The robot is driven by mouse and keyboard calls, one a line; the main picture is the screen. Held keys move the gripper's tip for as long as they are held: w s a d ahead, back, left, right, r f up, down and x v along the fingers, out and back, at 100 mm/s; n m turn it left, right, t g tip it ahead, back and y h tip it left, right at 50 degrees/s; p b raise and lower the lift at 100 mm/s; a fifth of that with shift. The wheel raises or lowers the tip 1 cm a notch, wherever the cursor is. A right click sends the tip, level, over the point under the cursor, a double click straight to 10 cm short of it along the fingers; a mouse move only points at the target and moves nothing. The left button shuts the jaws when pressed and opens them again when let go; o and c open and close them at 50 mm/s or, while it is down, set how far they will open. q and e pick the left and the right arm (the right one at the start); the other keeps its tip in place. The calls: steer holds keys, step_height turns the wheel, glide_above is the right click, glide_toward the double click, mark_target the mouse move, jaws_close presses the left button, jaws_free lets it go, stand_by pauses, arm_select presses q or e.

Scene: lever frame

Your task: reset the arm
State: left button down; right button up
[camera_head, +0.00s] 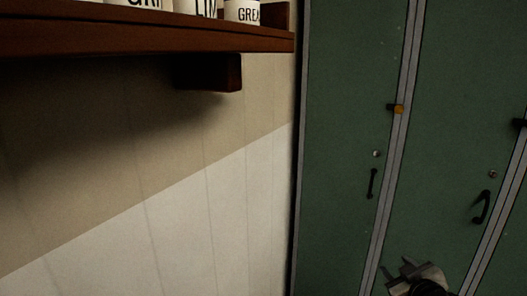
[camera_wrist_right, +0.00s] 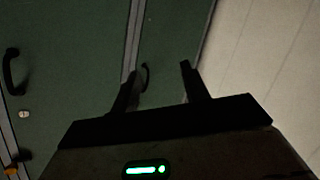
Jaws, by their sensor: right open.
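My right gripper (camera_head: 398,267) shows at the lower right of the head view, in front of the green lockers. In the right wrist view its two dark fingers (camera_wrist_right: 160,74) stand apart with nothing between them. Beyond the fingers are green locker doors (camera_wrist_right: 75,65) and a pale wall (camera_wrist_right: 262,70). No lever or lever frame shows in either view. My left gripper is not in view.
Green lockers (camera_head: 345,110) with black handles fill the right of the head view. A brown wooden shelf (camera_head: 150,39) with several white labelled cans (camera_head: 242,11) juts out at upper left. The pale wall (camera_head: 190,215) below the shelf is bare.

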steer(key=s+a+f+g+y, duration=0.1)
steer(key=s+a+f, duration=0.2)
steer(key=s+a, duration=0.3)
steer(key=s+a+f+m+g+y, duration=0.1)
steer(key=s+a+f+y, duration=0.1)
steer(key=s+a, duration=0.5)
steer(key=s+a+f+m+g+y, duration=0.1)
steer(key=s+a+f, duration=0.3)
steer(key=s, duration=0.9)
steer(key=a, duration=0.3)
steer(key=shift+s+f+g, duration=0.15)
steer(key=shift+f+g, duration=0.15)
